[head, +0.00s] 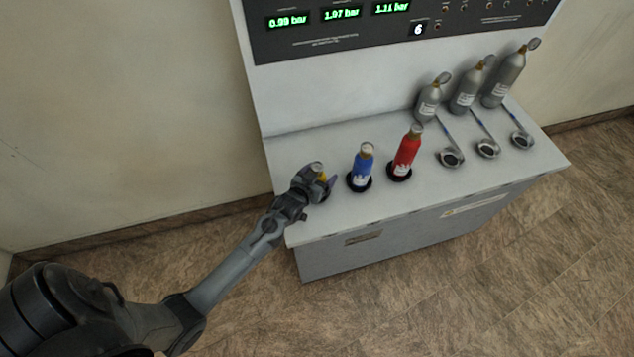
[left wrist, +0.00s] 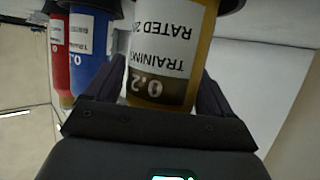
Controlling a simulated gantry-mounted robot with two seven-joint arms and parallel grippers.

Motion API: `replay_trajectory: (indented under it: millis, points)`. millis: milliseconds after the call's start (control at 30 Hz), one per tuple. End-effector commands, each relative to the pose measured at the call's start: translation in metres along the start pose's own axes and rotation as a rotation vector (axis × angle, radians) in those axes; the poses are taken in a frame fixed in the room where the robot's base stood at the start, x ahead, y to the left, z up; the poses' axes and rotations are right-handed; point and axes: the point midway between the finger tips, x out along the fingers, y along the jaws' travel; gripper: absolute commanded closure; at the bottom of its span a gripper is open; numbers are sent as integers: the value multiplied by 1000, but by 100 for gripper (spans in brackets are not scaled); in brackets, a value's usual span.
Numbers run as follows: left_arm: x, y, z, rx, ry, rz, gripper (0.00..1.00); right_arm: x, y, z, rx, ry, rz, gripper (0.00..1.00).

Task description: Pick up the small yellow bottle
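The small yellow bottle (left wrist: 172,45) fills the middle of the left wrist view, upside down there, with a white label and a dark band reading 0.2. In the head view only a bit of the yellow bottle (head: 323,177) shows, at the left end of the white bench top; my gripper hides most of it. My left gripper (head: 325,178) is at the bottle, with one finger on each side of it. The fingers (left wrist: 165,88) look spread around the bottle; firm contact is not visible. My right gripper is in neither view.
A blue bottle (head: 362,168) stands just right of the yellow one, then a red bottle (head: 406,153). Farther right are several grey cylinders (head: 467,86) and round black-and-silver holders (head: 451,157). A panel with green readouts (head: 341,14) rises behind. The bench's front edge is close by.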

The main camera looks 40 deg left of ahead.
Motion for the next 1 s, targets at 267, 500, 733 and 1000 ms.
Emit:
replay_trajectory:
  millis: [267, 500, 733, 1000]
  points:
    - [0, 0, 0, 0, 0, 0, 61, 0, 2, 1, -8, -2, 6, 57]
    - [0, 0, -2, 0, 3, 0, 81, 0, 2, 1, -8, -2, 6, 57]
    - [-1, 0, -4, 0, 3, 0, 81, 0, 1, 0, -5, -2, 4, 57]
    - [-9, 0, -24, 0, 5, 0, 81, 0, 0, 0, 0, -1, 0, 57]
